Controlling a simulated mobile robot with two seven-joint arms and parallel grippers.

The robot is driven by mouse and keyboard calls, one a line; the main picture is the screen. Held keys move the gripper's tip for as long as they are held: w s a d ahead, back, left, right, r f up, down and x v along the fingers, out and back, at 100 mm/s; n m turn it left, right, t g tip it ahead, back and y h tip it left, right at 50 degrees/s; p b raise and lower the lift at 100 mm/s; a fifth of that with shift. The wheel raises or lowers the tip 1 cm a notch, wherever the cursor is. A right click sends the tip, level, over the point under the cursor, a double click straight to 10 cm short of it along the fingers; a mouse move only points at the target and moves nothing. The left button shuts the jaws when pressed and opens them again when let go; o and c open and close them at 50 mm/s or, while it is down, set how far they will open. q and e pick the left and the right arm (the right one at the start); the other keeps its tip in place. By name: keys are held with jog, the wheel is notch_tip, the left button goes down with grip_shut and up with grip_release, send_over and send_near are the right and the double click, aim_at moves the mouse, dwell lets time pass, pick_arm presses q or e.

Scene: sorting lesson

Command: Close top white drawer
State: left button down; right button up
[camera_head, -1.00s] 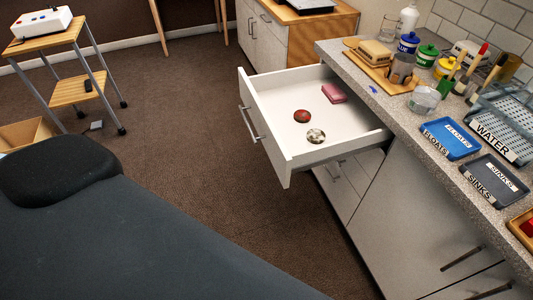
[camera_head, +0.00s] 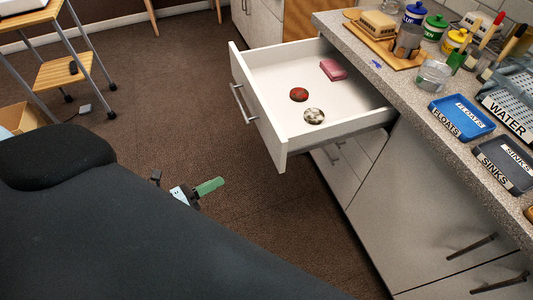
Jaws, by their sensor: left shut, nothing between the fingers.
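The top white drawer (camera_head: 268,118) is pulled far out from under the grey counter. Its front panel with a bar handle (camera_head: 244,104) faces left. Inside lie a red-brown round piece (camera_head: 299,95), a speckled round piece (camera_head: 314,116) and a pink block (camera_head: 333,70). My left gripper (camera_head: 208,187) shows at lower centre, below and left of the drawer front, clear of it in the picture. Its green-tipped end points right; it is shut and empty. Part of it is hidden behind the dark shape in front. My right gripper is not in view.
The counter (camera_head: 403,92) holds a wooden tray (camera_head: 374,52), paint pots, a blue tray (camera_head: 462,117) and a dark tray (camera_head: 507,163). Closed cabinet doors (camera_head: 405,215) are below. A trolley (camera_head: 66,72) stands at the left. Brown floor (camera_head: 180,110) is open left of the drawer.

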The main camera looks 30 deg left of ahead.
pick_arm(q)
jog(key=w+a+r+m+g+h, duration=0.1)
jog(key=w+r+m+h, duration=0.15)
jog(key=m, duration=0.45)
jog(key=m+h+p, duration=0.1)
jog(key=m+p, duration=0.1)
jog(key=m, duration=0.2)
send_near(276, 150)
jog(key=shift+g, duration=0.4)
jog(key=x, duration=0.5)
jog(key=shift+w+a+r, duration=0.1)
jog(key=shift+w+r, duration=0.15)
jog(key=shift+w, duration=0.15)
jog(key=shift+w+d+f, duration=0.1)
jog(key=shift+w+d, duration=0.3)
jog(key=shift+w, duration=0.05)
jog(key=shift+d, duration=0.1)
